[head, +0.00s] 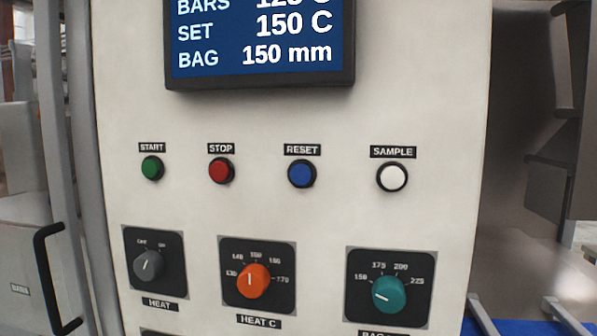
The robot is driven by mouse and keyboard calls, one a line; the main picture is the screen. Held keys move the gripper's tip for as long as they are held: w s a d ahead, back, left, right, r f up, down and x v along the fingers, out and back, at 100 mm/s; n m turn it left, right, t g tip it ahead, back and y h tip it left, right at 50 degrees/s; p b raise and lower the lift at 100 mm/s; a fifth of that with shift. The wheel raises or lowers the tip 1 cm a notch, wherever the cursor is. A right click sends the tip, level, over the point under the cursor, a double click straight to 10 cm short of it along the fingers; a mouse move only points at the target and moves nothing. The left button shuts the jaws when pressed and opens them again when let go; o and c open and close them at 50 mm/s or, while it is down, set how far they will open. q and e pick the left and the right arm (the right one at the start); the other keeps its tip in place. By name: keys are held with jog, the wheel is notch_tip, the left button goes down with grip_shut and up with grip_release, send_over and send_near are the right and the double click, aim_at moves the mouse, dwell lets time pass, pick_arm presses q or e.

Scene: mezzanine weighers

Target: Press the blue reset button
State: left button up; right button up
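The blue reset button (301,174) is a round button in a black ring on the cream control panel (270,120). It sits under a black label (302,150) reading RESET, between the red STOP button (221,170) on its left and the white SAMPLE button (392,177) on its right. Nothing covers it. Neither of my grippers shows in the head view.
The green START button (152,168) is at the row's left end. A screen (260,45) is above. Grey, orange (253,281) and teal (389,294) knobs are below. A black handle (48,280) stands at the left. The space before the panel looks clear.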

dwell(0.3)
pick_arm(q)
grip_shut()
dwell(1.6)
